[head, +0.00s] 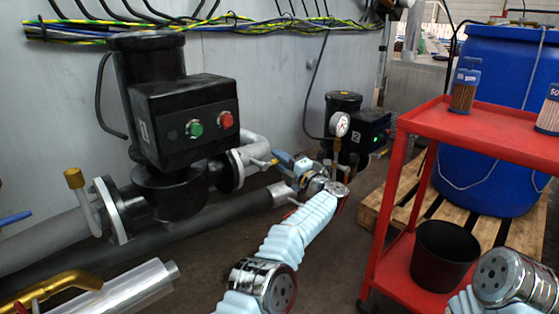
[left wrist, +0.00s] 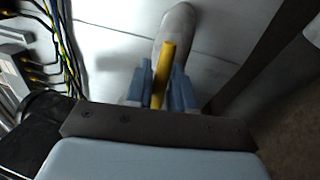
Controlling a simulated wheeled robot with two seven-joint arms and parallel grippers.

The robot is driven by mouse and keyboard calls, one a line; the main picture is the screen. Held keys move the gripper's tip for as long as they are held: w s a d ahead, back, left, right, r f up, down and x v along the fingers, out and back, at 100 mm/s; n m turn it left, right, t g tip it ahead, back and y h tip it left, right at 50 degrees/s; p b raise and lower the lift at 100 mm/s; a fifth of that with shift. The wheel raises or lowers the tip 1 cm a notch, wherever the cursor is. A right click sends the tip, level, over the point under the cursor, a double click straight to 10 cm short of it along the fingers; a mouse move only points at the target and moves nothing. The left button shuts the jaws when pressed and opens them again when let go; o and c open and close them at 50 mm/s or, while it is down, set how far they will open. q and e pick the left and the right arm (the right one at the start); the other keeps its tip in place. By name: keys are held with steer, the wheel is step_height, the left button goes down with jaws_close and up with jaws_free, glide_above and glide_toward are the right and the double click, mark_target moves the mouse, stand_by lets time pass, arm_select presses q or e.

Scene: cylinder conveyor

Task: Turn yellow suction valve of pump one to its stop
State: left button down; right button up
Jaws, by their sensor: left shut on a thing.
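In the left wrist view a yellow valve handle (left wrist: 163,72) stands between the two blue fingers of my left gripper (left wrist: 167,90), which is shut on it. In the head view my left gripper (head: 282,160) is at the pipe just right of the large black pump (head: 185,110). Only a small bit of the yellow handle (head: 272,162) shows there; the fingers hide the rest. The pump carries a green and a red button. My right gripper is out of view.
A smaller black pump (head: 343,103) with a gauge (head: 340,124) stands behind my left gripper. A red cart (head: 425,120) and a blue barrel (head: 495,190) on a pallet are at right. Cables (head: 200,30) run along the wall. Pipes cross the lower left.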

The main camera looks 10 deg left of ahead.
arm_select(q)
steer(key=c, duration=1.1)
jaws_free()
steer(key=shift+c, duration=0.2)
steer(key=b+v, duration=0.1)
steer(key=v, duration=1.3)
steer(key=shift+a, duration=0.1)
